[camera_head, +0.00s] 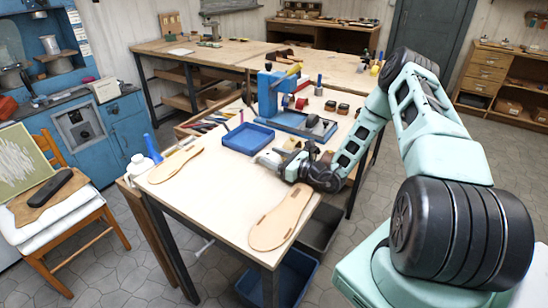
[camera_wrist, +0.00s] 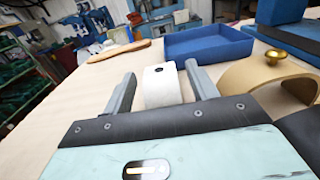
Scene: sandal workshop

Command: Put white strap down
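The white strap (camera_wrist: 162,88) shows in the wrist view as a curved white band with a small dark hole near its top. It stands between the two fingers of my gripper (camera_wrist: 160,72), at the tabletop. The fingers are apart, with a narrow gap showing between the strap and the left finger; the right finger is very close to it. In the head view my gripper (camera_head: 268,160) is low over the workbench (camera_head: 215,195), in front of the blue tray (camera_head: 248,144). The strap cannot be made out clearly there.
The blue tray (camera_wrist: 205,43) looks empty. A tan curved strap (camera_wrist: 252,76) and a brass knob (camera_wrist: 275,56) are close on the right. Tan soles lie at the bench's left (camera_head: 175,165) and front right (camera_head: 281,218). A blue press (camera_head: 270,95) stands behind. The bench's middle front is clear.

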